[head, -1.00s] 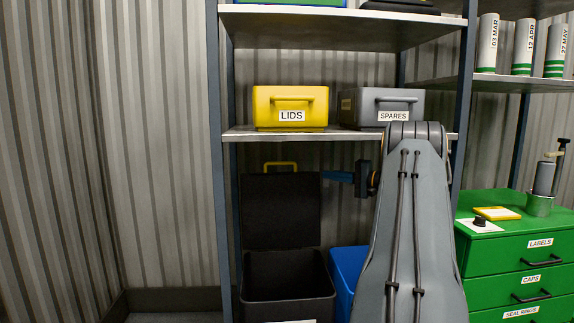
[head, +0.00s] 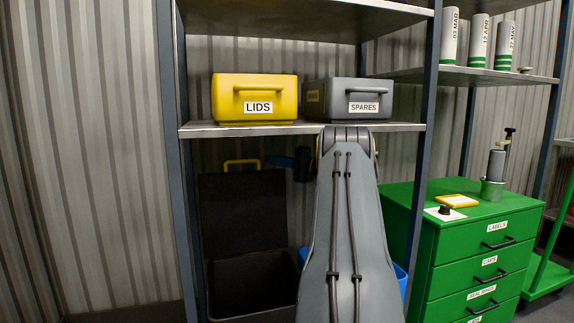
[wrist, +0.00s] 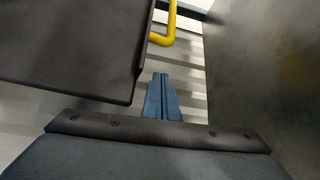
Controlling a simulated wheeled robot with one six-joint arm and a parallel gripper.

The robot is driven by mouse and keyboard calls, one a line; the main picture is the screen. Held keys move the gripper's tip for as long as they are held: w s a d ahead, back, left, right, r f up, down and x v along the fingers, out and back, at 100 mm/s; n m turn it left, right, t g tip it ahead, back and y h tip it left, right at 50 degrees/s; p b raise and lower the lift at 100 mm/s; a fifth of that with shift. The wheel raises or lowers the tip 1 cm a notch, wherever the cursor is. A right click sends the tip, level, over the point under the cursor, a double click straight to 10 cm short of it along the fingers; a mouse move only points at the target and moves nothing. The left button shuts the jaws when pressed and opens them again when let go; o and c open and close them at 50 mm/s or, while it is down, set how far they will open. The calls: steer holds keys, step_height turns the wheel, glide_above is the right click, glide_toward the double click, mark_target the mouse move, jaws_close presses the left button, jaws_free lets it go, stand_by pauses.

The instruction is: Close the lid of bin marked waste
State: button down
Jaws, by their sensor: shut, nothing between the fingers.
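A dark bin (head: 255,285) stands under the shelf in the head view. Its dark lid (head: 243,212) stands upright and open at the back, with a yellow handle (head: 241,164) on its top edge. No marking on this bin can be read. My gripper (head: 276,160) is just right of the handle, near the lid's upper right corner, in shadow. In the wrist view my gripper's blue fingers (wrist: 163,96) are shut with nothing between them. The lid (wrist: 75,45) fills the upper left there, with its handle (wrist: 165,28) beyond the fingertips. I cannot tell whether they touch.
A shelf board (head: 230,129) with a yellow LIDS box (head: 255,98) and a grey SPARES box (head: 347,99) is above the bin. A blue bin (head: 401,280) shows partly behind my arm. A green drawer cabinet (head: 450,250) stands right. A grey surface (wrist: 270,75) is close right in the wrist view.

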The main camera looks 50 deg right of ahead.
steer(key=shift+a+f+b, duration=0.15)
steer(key=shift+a+b, duration=0.4)
steer(key=shift+a, duration=1.4)
